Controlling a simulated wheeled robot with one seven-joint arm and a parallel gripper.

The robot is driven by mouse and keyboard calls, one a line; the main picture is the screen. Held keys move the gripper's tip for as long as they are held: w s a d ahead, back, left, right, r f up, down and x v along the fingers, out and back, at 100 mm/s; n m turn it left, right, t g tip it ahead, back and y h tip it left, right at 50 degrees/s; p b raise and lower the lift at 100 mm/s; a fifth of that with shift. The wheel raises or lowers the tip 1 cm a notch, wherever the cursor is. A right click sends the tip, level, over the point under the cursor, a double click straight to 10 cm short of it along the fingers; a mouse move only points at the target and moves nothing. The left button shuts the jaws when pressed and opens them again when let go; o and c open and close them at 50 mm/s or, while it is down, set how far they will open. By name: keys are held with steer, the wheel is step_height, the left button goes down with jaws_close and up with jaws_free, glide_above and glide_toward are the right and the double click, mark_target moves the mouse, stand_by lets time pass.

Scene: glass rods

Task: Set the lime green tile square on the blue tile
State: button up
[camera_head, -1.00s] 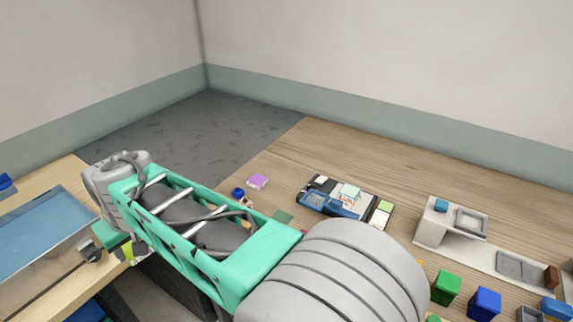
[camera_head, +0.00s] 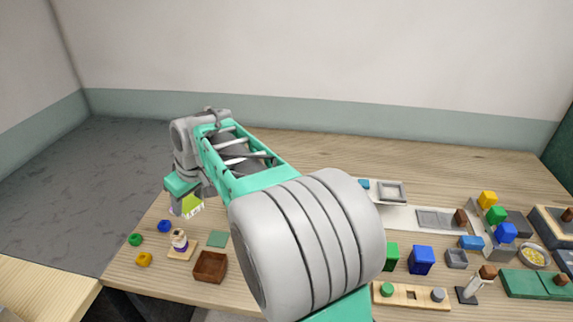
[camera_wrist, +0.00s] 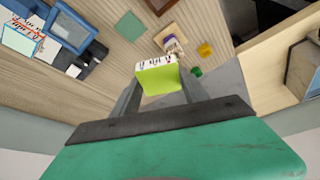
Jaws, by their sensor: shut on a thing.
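My gripper (camera_head: 186,205) is shut on the lime green tile (camera_head: 192,206), held above the left end of the wooden table. In the wrist view my gripper (camera_wrist: 158,92) grips the tile (camera_wrist: 158,82) between its fingers; its lime face is toward the camera, with a white edge bearing dark and red marks. My arm hides that area in the head view.
A purple-and-white jar (camera_head: 179,241) stands on a wooden square, near a flat green square (camera_head: 217,239) and a brown box (camera_head: 210,268). Small yellow (camera_head: 144,259), green (camera_head: 135,239) and blue (camera_head: 164,226) pieces lie at left. Coloured blocks and trays crowd the right side.

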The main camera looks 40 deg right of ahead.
steer(key=d+f+n+p, duration=0.1)
steer(key=d, duration=0.8)
steer(key=s+d+f+n+y+p, duration=0.1)
steer(key=d+n+p, duration=0.1)
steer(key=d, duration=0.8)
steer(key=s+d+f+n+g+y+p, duration=0.1)
steer(key=d+f+n, duration=0.1)
steer(key=d, duration=0.7)
steer(key=shift+d+f+p, duration=0.1)
steer(key=shift+d+p, duration=0.25)
steer(key=shift+d, duration=0.05)
steer(key=shift+s+d+f, duration=0.1)
steer(key=shift+d+f, duration=0.05)
step_height(320, 180, down, 6)
steer(key=b, duration=0.5)
steer(key=shift+r, duration=0.2)
steer(key=o, duration=1.6)
